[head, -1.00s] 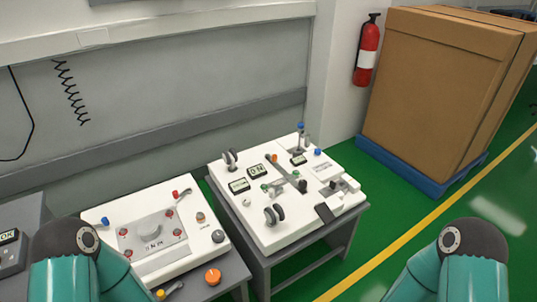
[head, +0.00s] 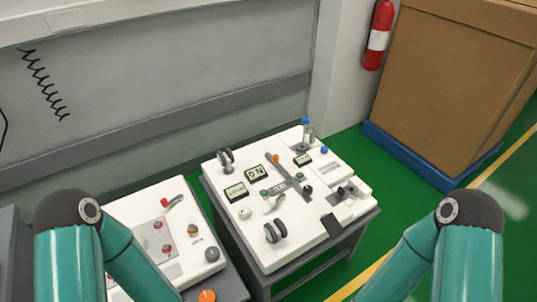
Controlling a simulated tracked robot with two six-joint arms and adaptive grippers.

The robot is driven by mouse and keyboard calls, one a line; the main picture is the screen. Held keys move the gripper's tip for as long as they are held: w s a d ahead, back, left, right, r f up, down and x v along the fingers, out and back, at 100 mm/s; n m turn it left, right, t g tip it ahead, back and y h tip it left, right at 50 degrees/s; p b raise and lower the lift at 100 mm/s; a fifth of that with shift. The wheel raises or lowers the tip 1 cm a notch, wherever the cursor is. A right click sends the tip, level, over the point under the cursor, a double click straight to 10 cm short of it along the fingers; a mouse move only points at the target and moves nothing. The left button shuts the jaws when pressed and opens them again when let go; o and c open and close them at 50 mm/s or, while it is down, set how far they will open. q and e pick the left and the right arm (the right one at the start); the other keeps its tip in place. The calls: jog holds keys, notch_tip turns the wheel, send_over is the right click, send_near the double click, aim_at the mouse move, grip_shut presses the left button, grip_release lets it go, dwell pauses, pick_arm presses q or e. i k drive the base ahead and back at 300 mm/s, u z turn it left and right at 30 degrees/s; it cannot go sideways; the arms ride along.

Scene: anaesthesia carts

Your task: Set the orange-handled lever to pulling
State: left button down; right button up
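A small orange handle (head: 276,158) stands near the middle of the white panel on the right-hand cart (head: 262,251). It is at the upper end of a grey diagonal bar (head: 287,175); a lever arm is too small to make out clearly, and so is its setting. Small labels beside it are not readable. My left and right arms show at the lower left and lower right, but neither gripper is in view. Nothing of mine touches the panel.
The right-hand panel also carries dark round knobs (head: 275,231), small displays (head: 236,191) and a blue-topped post (head: 305,132). A second cart panel (head: 135,207) stands left, partly behind my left arm. A boxed pallet (head: 450,90) and fire extinguisher (head: 378,35) are behind right. Green floor is clear between.

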aim_at(274, 159)
jog(key=z, duration=0.1)
jog(key=k, duration=1.3)
jog(key=z, duration=0.3)
jog(key=i, duration=0.85)
jog(key=z, duration=0.55)
jog(key=i, duration=1.15)
jog(key=u, duration=0.35)
